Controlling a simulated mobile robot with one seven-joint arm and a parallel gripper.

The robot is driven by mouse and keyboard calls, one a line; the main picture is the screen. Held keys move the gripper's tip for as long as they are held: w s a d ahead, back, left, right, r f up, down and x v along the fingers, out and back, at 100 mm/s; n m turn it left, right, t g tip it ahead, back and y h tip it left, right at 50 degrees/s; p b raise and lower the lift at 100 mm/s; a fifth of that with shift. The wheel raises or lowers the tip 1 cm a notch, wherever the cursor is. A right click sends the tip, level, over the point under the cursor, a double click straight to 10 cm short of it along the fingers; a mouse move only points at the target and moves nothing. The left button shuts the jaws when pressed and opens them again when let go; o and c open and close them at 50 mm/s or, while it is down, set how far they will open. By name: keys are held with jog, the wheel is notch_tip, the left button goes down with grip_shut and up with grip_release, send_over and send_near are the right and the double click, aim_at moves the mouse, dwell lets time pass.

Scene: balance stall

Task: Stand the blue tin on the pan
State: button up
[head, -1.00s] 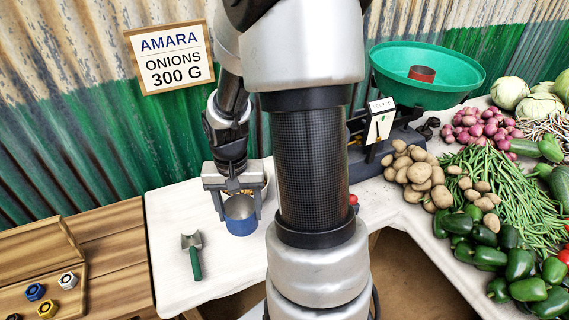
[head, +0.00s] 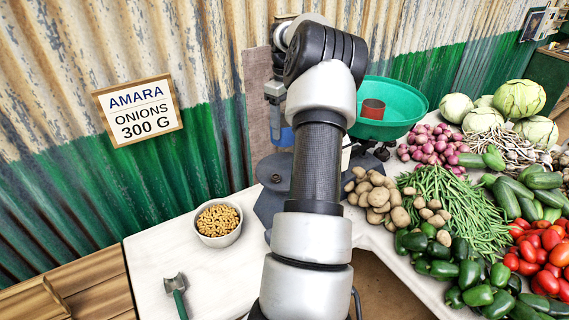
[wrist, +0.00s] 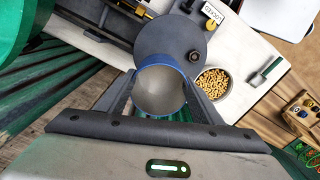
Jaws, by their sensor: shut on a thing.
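The blue tin shows its open top and grey inside in the wrist view (wrist: 160,90). My gripper (wrist: 160,84) is shut on it, one finger on each side. In the head view my gripper (head: 275,98) and the tin (head: 286,138) are partly hidden behind my arm. The tin is held raised near the scale's flat grey round plate (head: 272,170), which also shows beyond the tin in the wrist view (wrist: 170,38). The green pan (head: 408,90) is on the scale's other side with a red-brown tin (head: 373,109) in it.
A white bowl of peanut-like pieces (head: 219,221) stands left of the plate. A green-handled scoop (head: 177,290) lies in front on the white table (head: 225,280). Potatoes (head: 378,192) and other vegetables fill the right. A corrugated wall (head: 60,190) stands behind.

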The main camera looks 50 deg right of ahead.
jog(key=f, duration=0.1)
jog(key=d+f, duration=0.1)
jog(key=f, duration=0.1)
jog(key=shift+s+d+f, duration=0.15)
jog(key=shift+s+d, duration=0.05)
jog(key=shift+s, duration=0.15)
jog(key=shift+f, duration=3)
jog(key=shift+f, duration=0.1)
jog(key=o, duration=1.1)
notch_tip(320, 180, up, 12)
jog(key=shift+r, duration=0.15)
